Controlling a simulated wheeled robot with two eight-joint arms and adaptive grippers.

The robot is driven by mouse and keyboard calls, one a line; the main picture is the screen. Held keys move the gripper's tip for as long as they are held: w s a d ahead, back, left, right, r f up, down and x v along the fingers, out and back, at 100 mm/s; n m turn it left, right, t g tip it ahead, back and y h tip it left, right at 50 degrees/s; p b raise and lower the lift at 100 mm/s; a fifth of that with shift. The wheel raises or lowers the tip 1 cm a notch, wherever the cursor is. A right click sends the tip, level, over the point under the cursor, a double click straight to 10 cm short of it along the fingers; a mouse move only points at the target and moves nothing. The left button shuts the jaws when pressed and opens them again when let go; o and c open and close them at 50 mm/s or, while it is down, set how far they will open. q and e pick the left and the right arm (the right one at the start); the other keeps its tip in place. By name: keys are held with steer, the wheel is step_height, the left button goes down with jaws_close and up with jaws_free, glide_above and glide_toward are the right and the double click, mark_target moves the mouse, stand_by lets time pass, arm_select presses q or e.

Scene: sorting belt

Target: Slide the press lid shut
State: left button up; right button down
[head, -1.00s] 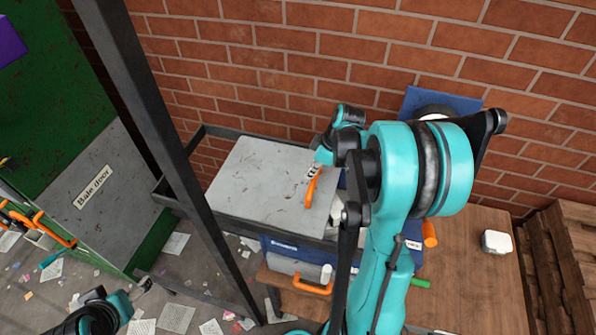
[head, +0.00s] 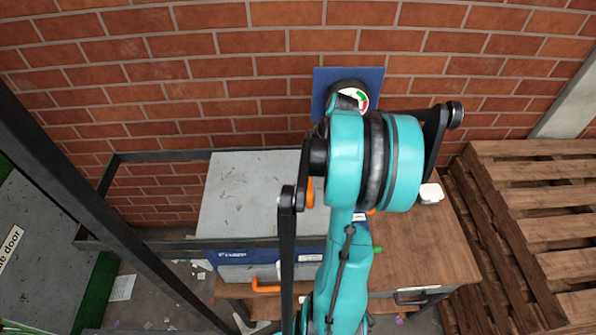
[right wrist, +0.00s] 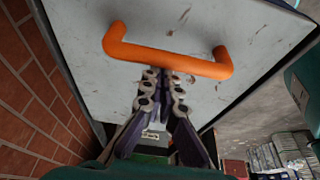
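The press lid (head: 250,195) is a scuffed pale grey panel lying flat on dark rails. It covers most of the blue press (head: 232,258) that I can see; its right edge is hidden behind my arm. Its orange handle shows as a sliver (head: 310,190) beside my arm and as a full bar in the right wrist view (right wrist: 170,57). My right gripper (right wrist: 162,75) has its fingers close together with nothing visible between them. Its tips are at the handle's bar and appear to touch it. In the head view my right arm hides the gripper. My left gripper is out of view.
The dark rail frame (head: 95,200) is bare left of the lid. A gauge (head: 355,98) on a blue plate hangs on the brick wall behind. A wooden table (head: 430,250) with a white object (head: 430,193) is at right, beside stacked pallets (head: 530,210). A dark post crosses at left.

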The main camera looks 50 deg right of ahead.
steer(key=shift+s+d, duration=0.1)
steer(key=w+a, duration=0.2)
steer(key=w, duration=0.1)
steer(key=shift+w+a+r, duration=0.15)
steer(key=shift+a+r, duration=0.2)
steer(key=shift+r, duration=0.05)
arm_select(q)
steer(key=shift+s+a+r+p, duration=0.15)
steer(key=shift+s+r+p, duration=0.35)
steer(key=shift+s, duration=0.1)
arm_select(e)
steer(key=v, duration=1)
